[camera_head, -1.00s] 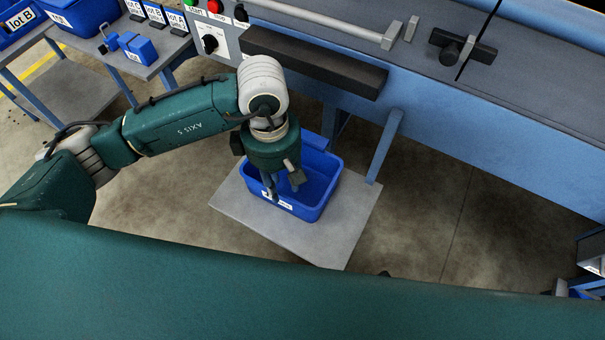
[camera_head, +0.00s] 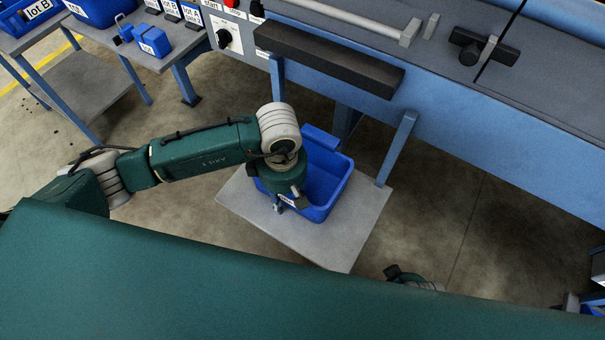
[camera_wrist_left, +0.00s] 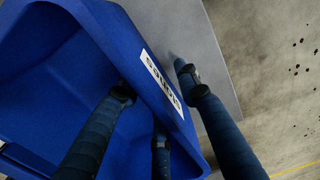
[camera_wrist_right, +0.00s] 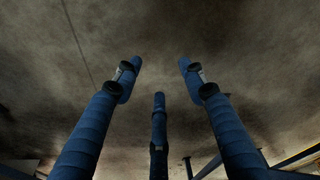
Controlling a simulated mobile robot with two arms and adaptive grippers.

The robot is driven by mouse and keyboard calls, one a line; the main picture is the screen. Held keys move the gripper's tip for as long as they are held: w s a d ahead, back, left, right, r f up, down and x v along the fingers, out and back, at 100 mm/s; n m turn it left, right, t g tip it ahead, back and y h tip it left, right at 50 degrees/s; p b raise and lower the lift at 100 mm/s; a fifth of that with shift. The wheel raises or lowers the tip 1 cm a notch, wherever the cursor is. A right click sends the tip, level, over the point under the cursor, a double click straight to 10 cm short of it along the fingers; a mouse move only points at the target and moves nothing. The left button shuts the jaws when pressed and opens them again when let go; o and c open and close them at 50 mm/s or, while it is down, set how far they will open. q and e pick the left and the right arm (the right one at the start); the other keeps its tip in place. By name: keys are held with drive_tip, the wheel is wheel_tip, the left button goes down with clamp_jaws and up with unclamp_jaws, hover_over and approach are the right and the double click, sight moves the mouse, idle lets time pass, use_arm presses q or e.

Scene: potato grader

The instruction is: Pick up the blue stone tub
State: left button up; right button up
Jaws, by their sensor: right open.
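The blue stone tub (camera_head: 326,182) stands on a grey low platform (camera_head: 335,245) below the machine. Its white label reading "stones" (camera_wrist_left: 162,83) is on the near wall and shows in the left wrist view. My left gripper (camera_head: 279,205) is down at that labelled wall. In the left wrist view its fingers (camera_wrist_left: 153,82) are spread around the rim, with one outside over the platform and the others on the tub side. They look apart from the wall. My right gripper (camera_wrist_right: 160,78) is open and empty, with bare floor behind its fingers.
The blue machine frame (camera_head: 520,130) with a dark bar (camera_head: 330,60) stands behind the tub, and a blue leg (camera_head: 397,148) is close on its right. A table with blue containers (camera_head: 100,10) is at the upper left. Floor right of the platform is clear.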

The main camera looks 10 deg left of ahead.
use_arm(q)
drive_tip(key=c, duration=0.8)
clamp_jaws()
use_arm(e)
drive_tip(key=shift+s, duration=0.2)
drive_tip(key=shift+s+d+f, duration=0.1)
drive_tip(key=shift+f, duration=0.05)
